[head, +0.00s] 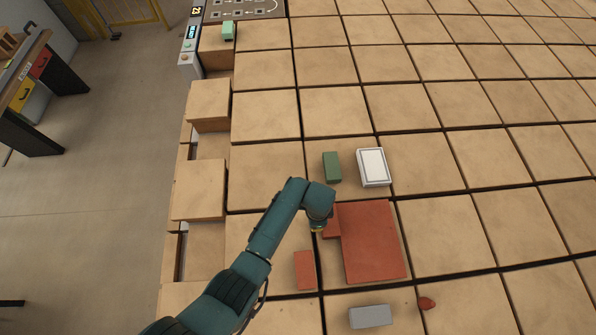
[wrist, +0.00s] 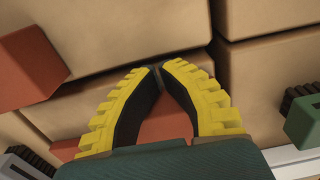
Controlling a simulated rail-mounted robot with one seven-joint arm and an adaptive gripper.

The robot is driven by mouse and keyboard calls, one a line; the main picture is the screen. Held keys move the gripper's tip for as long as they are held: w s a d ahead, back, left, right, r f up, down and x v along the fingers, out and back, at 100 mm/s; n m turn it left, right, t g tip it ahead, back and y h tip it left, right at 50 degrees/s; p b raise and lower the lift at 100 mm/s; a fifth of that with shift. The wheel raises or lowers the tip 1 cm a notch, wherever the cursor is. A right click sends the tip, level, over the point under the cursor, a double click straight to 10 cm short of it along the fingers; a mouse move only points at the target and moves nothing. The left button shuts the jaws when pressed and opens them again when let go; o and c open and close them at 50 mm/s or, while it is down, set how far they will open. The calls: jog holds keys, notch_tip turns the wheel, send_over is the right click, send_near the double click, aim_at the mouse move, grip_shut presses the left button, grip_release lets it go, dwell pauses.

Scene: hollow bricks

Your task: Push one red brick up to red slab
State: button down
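The large flat red slab (head: 378,248) lies on the tiled surface in the head view. One red brick (head: 332,226) is at its upper left edge, touching it or nearly so; my arm partly hides it. A second red brick (head: 304,270) lies apart, left of the slab. My gripper (head: 319,229) is low at the left side of the first brick. In the wrist view my gripper's yellow fingers (wrist: 158,67) meet at the tips. Red shows between them (wrist: 168,126), below the tips. A red brick (wrist: 25,72) is at the left there.
A green brick (head: 332,167) and a white block (head: 373,167) stand beyond the slab. The tiles right of the slab are clear. Gaps run between tiles.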

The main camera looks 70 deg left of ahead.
jog(key=shift+s+a+r+p, duration=0.1)
jog(key=shift+s+a+p, duration=0.1)
jog(key=shift+s+p, duration=0.3)
notch_tip(320, 180, up, 8)
jog(key=p, duration=0.7)
